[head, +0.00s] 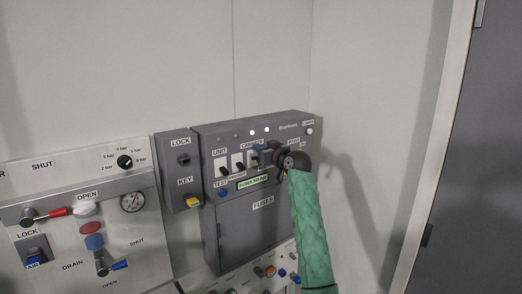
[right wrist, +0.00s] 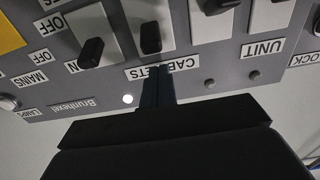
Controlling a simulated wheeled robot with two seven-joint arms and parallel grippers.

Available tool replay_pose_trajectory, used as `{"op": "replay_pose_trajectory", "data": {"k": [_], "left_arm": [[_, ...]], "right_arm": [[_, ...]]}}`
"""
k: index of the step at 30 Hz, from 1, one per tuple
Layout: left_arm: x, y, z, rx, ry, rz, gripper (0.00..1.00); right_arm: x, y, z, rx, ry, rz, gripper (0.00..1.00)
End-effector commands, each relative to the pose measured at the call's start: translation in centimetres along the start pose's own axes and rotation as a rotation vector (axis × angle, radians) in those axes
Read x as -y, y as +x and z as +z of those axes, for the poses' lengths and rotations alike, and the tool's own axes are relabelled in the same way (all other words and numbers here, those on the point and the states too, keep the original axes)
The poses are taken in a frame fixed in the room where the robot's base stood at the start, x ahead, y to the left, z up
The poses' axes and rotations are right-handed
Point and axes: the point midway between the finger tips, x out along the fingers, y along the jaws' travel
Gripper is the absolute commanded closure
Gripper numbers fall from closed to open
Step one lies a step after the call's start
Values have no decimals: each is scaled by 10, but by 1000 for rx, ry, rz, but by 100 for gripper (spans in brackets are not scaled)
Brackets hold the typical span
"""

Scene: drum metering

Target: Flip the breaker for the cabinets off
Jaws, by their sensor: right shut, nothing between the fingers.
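The cabinets breaker is a dark lever (right wrist: 150,38) on a light plate, beside the CABINETS label (right wrist: 160,69) in the right wrist view, which looks upside down. In the head view the CABINETS label (head: 251,145) shows on the grey breaker panel (head: 225,147), and my gripper partly covers the levers there. My right gripper (head: 262,154) is shut and empty at the panel. In the right wrist view its fingertips (right wrist: 156,76) overlap the CABINETS label, close to the lever. I cannot tell whether they touch it. My left gripper is not in view.
Other levers flank it, including the mains lever (right wrist: 91,52) and the UNIT plate (right wrist: 264,14). A lit lamp (right wrist: 128,99) is near my fingers. A lock and key box (head: 180,170) and a valve panel (head: 83,211) stand to the left. A wall is at right.

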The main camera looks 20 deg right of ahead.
Motion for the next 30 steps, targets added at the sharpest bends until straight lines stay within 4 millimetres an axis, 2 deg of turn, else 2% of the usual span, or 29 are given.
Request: {"op": "replay_pose_trajectory", "data": {"k": [2, 9, 23, 30], "left_arm": [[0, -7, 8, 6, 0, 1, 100], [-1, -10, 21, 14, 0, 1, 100], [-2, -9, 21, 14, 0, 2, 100], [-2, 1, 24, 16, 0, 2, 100]], "right_arm": [[0, -3, 4, 2, 2, 0, 100], [0, -7, 18, 0, 2, 0, 100], [0, -8, 20, -2, 0, 0, 100], [0, -8, 24, -19, -1, 0, 100]]}}
